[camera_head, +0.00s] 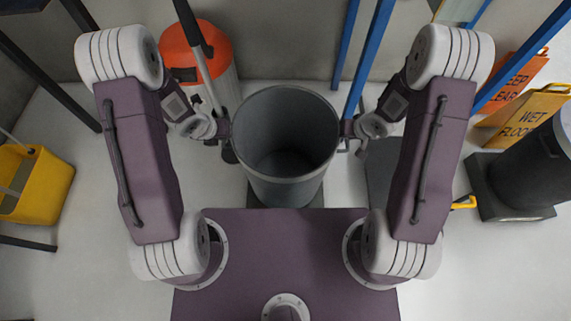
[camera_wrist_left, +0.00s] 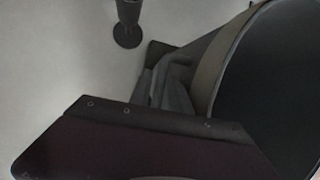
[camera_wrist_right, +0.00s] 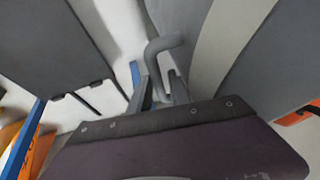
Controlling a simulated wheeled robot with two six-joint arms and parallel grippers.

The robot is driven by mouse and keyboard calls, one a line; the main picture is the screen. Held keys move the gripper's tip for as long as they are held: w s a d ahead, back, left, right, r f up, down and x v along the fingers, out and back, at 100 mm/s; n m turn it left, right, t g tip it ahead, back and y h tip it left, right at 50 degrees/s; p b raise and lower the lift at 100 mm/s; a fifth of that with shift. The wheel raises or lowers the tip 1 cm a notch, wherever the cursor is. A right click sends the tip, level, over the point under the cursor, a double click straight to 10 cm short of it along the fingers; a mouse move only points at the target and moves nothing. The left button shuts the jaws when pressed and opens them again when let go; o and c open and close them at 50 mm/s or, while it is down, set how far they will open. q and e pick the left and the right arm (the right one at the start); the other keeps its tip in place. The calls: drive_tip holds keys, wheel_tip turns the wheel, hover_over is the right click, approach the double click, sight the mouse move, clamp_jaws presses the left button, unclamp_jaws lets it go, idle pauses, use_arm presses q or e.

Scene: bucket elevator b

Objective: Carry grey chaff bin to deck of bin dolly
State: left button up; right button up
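The grey chaff bin (camera_head: 285,180) is an open, upright, empty-looking tub in the middle of the head view, between my two arms. A dark slab (camera_head: 317,197), which looks like a low deck, shows under it; I cannot tell whether the bin touches it. My left gripper (camera_head: 224,128) is at the bin's left side and looks shut there; its hold is partly hidden in the left wrist view (camera_wrist_left: 172,85). My right gripper (camera_head: 348,128) is at the right side. In the right wrist view its fingers (camera_wrist_right: 170,92) close around the bin's bent grey handle (camera_wrist_right: 163,48).
A dark bin (camera_head: 530,165) stands on a dark square base (camera_head: 490,190) at right, near orange and yellow signs (camera_head: 525,110). A dark flat panel (camera_head: 383,170) lies right of the grey bin. An orange-topped drum (camera_head: 190,50) stands behind left; a yellow bucket (camera_head: 40,185) is far left.

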use_arm(q)
clamp_jaws()
use_arm(e)
clamp_jaws()
use_arm(q)
drive_tip(key=shift+w+r, duration=0.1)
idle(1.1)
